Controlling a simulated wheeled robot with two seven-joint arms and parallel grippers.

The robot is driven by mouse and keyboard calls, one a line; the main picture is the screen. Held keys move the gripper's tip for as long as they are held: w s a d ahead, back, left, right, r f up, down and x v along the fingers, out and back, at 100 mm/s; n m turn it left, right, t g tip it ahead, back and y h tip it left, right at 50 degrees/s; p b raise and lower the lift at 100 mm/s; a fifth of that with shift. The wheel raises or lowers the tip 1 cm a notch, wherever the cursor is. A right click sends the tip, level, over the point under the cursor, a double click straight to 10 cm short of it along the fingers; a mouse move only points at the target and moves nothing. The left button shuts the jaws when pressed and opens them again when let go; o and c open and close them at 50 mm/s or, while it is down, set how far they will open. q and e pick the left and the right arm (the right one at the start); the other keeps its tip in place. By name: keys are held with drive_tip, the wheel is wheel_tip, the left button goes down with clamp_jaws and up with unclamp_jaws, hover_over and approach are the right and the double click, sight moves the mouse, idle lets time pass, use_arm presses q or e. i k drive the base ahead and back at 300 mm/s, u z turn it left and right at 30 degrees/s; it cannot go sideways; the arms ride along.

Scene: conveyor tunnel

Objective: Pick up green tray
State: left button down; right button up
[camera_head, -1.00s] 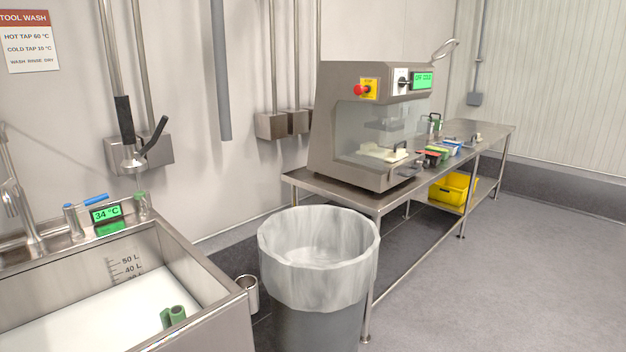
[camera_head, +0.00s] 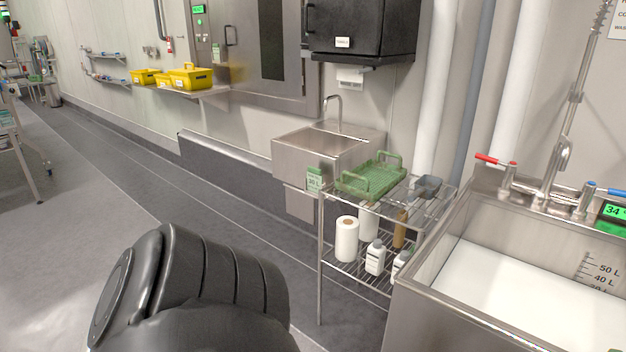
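The green tray (camera_head: 366,181) rests on the top shelf of a wire rack, between the hand sink and the large wash sink. It is a shallow, openwork tray with a raised handle at each end. It looks level, and its inside appears empty. A black, ribbed part of my own arm fills the lower left of the view, well apart from the tray. Neither of my grippers shows, so their fingers cannot be seen.
The wire rack (camera_head: 321,240) also holds a grey container (camera_head: 428,187), a paper roll (camera_head: 347,238) and bottles (camera_head: 375,257). The wash sink (camera_head: 440,255) stands close on its right, the hand sink (camera_head: 300,150) behind. Open floor (camera_head: 60,250) lies left.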

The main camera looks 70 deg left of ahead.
sight(373, 179)
drive_tip(key=u, duration=1.9)
